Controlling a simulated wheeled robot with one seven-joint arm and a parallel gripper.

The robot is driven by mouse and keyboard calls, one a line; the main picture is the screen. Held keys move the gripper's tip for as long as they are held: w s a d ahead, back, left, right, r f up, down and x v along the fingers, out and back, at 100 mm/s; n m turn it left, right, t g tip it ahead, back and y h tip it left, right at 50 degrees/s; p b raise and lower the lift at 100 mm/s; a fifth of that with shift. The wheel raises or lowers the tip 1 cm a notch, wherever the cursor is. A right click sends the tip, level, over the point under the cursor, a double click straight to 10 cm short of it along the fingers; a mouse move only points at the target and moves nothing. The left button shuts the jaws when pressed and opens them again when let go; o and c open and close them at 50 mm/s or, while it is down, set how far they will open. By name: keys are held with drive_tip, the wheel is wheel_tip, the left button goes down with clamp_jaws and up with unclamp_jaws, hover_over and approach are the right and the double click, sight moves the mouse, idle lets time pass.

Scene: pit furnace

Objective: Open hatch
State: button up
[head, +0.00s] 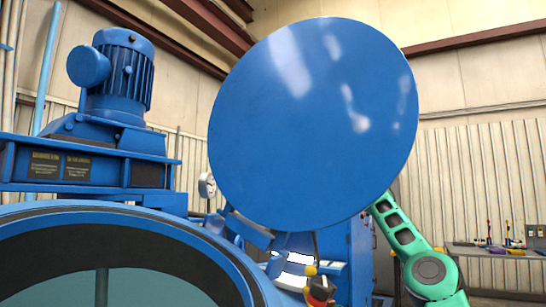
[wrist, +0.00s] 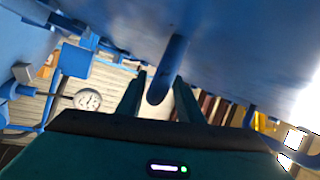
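The hatch is a large round blue lid (head: 312,125), raised and tilted up beside the round blue opening (head: 225,247) in the head view. The opening is uncovered at the lower left. My green arm reaches up behind the lid, which hides my gripper in the head view. In the wrist view the lid's underside or back (wrist: 235,35) fills the top, with a blue handle bar (wrist: 170,72) sticking out of it. My gripper (wrist: 160,76) has its two dark fingers apart, the bar's end between them. A gap shows beside the left finger; contact with the right one is unclear.
A blue motor (head: 122,75) on its housing stands at the left. A pressure gauge (head: 207,186) sits behind the lid and also shows in the wrist view (wrist: 88,99). A workbench (head: 490,250) with tools stands at the far right.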

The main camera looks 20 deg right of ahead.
drive_tip(key=v, duration=0.8)
drive_tip(key=shift+d, duration=0.25)
drive_tip(key=shift+f, duration=0.1)
drive_tip(key=x, duration=1)
drive_tip(key=shift+a, duration=0.3)
drive_tip(key=shift+d, duration=0.1)
